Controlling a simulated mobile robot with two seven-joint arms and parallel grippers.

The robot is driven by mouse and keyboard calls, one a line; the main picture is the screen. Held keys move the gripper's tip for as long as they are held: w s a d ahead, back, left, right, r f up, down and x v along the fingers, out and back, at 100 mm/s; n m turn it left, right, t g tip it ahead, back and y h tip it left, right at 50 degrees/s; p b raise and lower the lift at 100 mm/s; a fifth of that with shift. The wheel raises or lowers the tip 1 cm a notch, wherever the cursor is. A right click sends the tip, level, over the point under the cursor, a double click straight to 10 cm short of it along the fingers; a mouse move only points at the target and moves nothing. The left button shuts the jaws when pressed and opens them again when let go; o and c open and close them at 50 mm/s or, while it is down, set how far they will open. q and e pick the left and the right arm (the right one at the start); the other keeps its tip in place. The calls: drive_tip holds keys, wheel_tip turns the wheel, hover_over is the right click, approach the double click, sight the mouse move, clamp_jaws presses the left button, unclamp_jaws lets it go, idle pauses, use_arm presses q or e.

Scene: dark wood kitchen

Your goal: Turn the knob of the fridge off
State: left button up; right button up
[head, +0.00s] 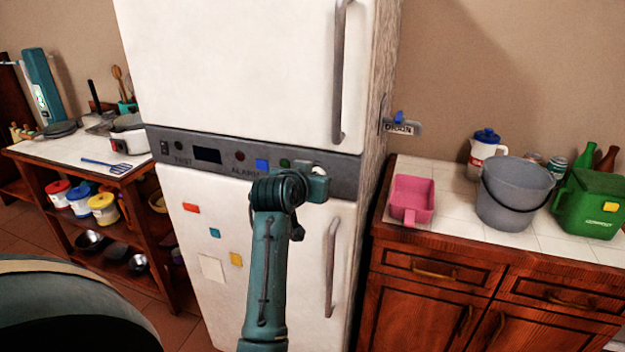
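The white fridge (240,70) stands in the middle of the head view, with a grey control panel (222,143) between its upper and lower doors. A small pale round part, perhaps the knob (318,169), shows at the panel's right end. One teal arm rises from the bottom, left of centre; I take it as my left arm. Its gripper (318,187) is at the panel's right end, just below and in front of the pale part. The fingers are hidden or too small to see, so I cannot tell their opening or whether they touch it. My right gripper is not visible.
Grey handles (339,75) and (331,268) run down the doors' right sides. A counter (455,222) at right holds a pink container (412,195), grey bucket (514,192) and green container (590,205). A wooden shelf table (60,165) stands at left.

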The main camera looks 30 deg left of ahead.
use_arm(q)
drive_tip(key=shift+f, duration=0.1)
idle(0.4)
drive_tip(key=o, duration=1)
drive_tip(key=b+v, duration=0.1)
drive_tip(key=v, duration=1.2)
drive_tip(key=shift+s, duration=0.1)
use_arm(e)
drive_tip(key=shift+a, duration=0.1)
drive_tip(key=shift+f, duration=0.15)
